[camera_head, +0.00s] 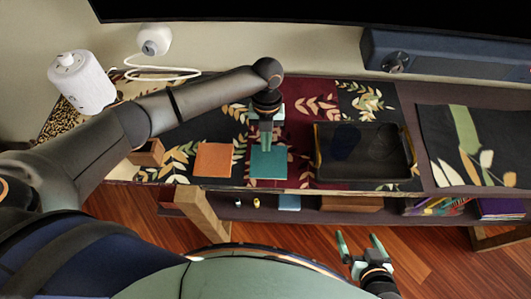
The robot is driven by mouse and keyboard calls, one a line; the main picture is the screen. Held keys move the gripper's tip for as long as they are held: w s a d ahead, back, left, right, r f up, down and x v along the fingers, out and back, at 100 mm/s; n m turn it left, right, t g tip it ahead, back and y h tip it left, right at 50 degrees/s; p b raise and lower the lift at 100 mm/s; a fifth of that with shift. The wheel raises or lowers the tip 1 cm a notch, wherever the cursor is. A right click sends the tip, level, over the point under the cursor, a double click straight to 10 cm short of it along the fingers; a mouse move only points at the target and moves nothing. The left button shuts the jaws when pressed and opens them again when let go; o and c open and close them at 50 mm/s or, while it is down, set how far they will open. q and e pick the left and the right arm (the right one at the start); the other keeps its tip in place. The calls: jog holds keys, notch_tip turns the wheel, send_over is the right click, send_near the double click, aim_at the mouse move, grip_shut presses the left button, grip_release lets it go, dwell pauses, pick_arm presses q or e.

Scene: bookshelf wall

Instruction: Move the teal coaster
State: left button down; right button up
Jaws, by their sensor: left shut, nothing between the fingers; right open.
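The teal coaster (268,166) is a flat square lying on the patterned runner near the front edge of the shelf top. My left gripper (266,147) points down over its back part, with its fingers together and nothing visible between them. I cannot tell whether the fingertips touch the coaster. My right gripper (358,243) is open and empty, low in front of the shelf over the wooden floor.
An orange square coaster (214,158) lies left of the teal one, with a small wooden block (147,153) further left. A black tray (361,173) stands close on the right. A white cylinder (82,84) and a soundbar (447,57) are at the back.

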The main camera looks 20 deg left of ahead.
aim_at(265, 164)
pick_arm(q)
jog(key=s, duration=0.2)
jog(key=s+d, duration=0.1)
jog(key=shift+s+f+p, duration=0.35)
jog(key=shift+f, duration=0.45)
pick_arm(e)
jog(key=shift+s+d, duration=0.35)
jog(key=shift+s, duration=0.05)
pick_arm(q)
jog(key=shift+f, duration=0.1)
